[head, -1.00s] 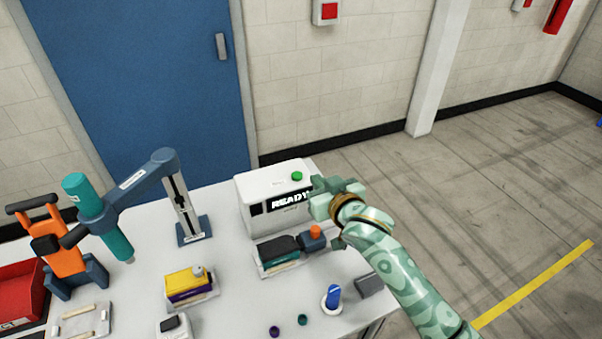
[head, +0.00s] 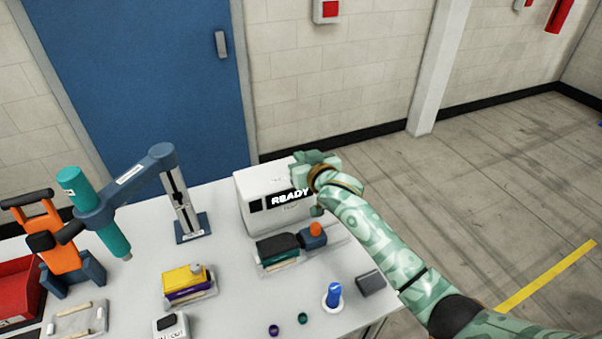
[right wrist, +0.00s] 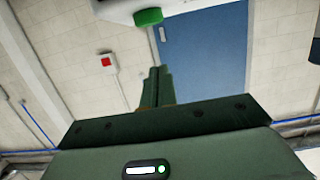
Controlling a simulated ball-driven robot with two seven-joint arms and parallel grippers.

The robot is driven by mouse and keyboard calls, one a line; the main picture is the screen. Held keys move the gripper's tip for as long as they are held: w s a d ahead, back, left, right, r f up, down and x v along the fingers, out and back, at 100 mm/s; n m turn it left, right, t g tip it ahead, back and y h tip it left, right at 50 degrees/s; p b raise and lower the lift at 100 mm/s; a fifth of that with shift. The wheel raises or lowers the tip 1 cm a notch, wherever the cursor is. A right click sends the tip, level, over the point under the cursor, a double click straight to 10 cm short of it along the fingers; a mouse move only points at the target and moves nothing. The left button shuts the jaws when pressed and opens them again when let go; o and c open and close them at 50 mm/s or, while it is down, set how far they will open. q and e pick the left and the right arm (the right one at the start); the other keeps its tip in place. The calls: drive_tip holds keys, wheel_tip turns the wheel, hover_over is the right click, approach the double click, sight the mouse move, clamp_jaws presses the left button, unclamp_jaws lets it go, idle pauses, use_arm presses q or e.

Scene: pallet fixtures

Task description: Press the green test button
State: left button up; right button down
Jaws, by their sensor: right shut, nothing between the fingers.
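The white test box (head: 262,217) stands at the back right of the table, and its display reads READY. My right gripper (head: 302,157) is at the top of the box and covers the place of the green button in the head view. In the right wrist view the green button (right wrist: 148,17) shows at the top edge, on the white box (right wrist: 116,8). The shut, empty fingers of my right gripper (right wrist: 156,72) point towards it there, with a visible gap in the picture. My left gripper is not in view.
In front of the box sits a dark device with an orange knob (head: 315,229). A blue-and-teal arm stand (head: 183,200), a yellow-and-purple block (head: 185,280) and a blue peg (head: 334,293) stand on the table. A blue door (head: 140,80) is behind.

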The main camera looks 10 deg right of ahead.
sight(290, 196)
drive_tip(key=shift+f+b, duration=0.4)
drive_tip(key=shift+f, duration=1.65)
